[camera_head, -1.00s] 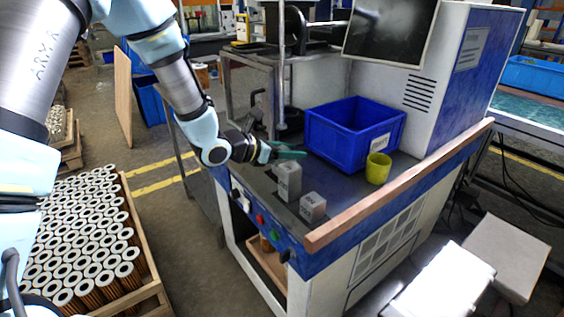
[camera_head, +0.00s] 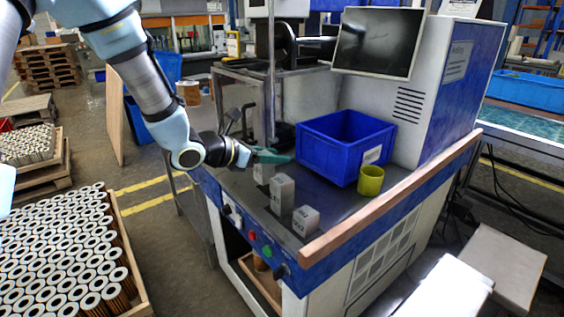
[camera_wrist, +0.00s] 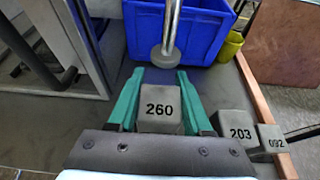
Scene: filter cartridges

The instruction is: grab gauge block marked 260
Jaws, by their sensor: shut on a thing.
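The grey gauge block marked 260 (camera_wrist: 160,108) is between the two teal fingers of my gripper (camera_wrist: 160,100) in the wrist view. The fingers are shut on it, one at each side, and its number faces the camera. In the head view my gripper (camera_head: 272,156) is over the machine's worktop, with the 260 block (camera_head: 262,174) partly showing under it. I cannot tell whether the block touches the worktop. A block marked 203 (camera_wrist: 236,128) stands to the right, also seen in the head view (camera_head: 282,194). A block marked 092 (camera_wrist: 272,138) is farther right, also in the head view (camera_head: 305,221).
A blue bin (camera_head: 330,150) and a yellow-green cup (camera_head: 371,181) stand behind the blocks. A vertical metal rod (camera_wrist: 171,35) rises beyond my gripper. A wooden rail (camera_head: 400,192) edges the worktop. A crate of filter cartridges (camera_head: 130,275) is on the floor at left.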

